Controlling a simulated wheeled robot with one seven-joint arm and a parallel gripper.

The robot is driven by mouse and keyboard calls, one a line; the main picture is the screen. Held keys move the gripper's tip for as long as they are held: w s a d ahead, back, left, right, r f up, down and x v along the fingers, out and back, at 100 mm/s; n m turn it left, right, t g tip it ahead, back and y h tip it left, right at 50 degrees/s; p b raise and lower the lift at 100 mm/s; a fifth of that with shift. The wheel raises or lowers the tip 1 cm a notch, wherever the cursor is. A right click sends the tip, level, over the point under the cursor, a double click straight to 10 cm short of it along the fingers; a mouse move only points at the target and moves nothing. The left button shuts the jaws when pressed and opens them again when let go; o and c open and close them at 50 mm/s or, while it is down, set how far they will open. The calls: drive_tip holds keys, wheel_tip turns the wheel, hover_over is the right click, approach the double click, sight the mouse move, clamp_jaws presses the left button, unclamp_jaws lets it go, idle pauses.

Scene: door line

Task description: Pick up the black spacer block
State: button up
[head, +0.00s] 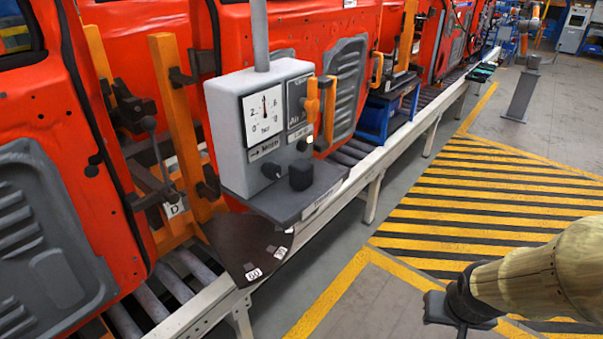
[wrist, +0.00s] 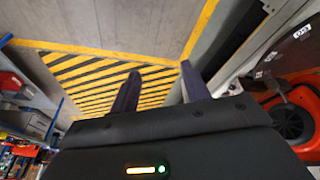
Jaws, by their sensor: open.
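The black spacer block (head: 301,175) is a small dark cube. It stands on the grey shelf (head: 322,196) in front of the light grey gauge box (head: 226,110) in the head view. I cannot make it out in the wrist view. My gripper (wrist: 160,88) is open and empty, with its two dark fingers apart over the striped floor in the wrist view. In the head view my gripper (head: 448,310) is at the lower right, well away from the block, and its fingertips are hard to see.
A dark brown plate (head: 235,240) is below the shelf. Red doors (head: 130,50) stand behind along the conveyor (head: 370,160). The striped floor (head: 470,195) is clear.

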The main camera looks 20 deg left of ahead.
drive_tip(key=w+a+r+n+t+y+p, duration=0.1)
drive_tip(key=w+a+r+n+t+p, duration=0.2)
drive_tip(key=w, duration=0.6)
drive_tip(key=n+y+p, duration=0.3)
drive_tip(key=n+y, duration=0.7)
drive_tip(key=y, duration=0.6)
approach(309, 173)
drive_tip(key=v, duration=0.5)
drive_tip(key=shift+s+r, duration=0.1)
drive_tip(key=shift+s, duration=0.15)
drive_tip(key=shift+a, duration=0.1)
drive_tip(key=p+x, duration=0.4)
drive_tip(key=x, duration=0.7)
drive_tip(key=shift+w+a+p, duration=0.15)
drive_tip(key=shift+w+p, duration=0.15)
drive_tip(key=shift+p, duration=0.1)
drive_tip(key=shift+w+a, duration=0.2)
drive_tip(key=shift+a, duration=0.15)
drive_tip(key=shift+s+d, duration=0.1)
drive_tip(key=shift+s, duration=0.1)
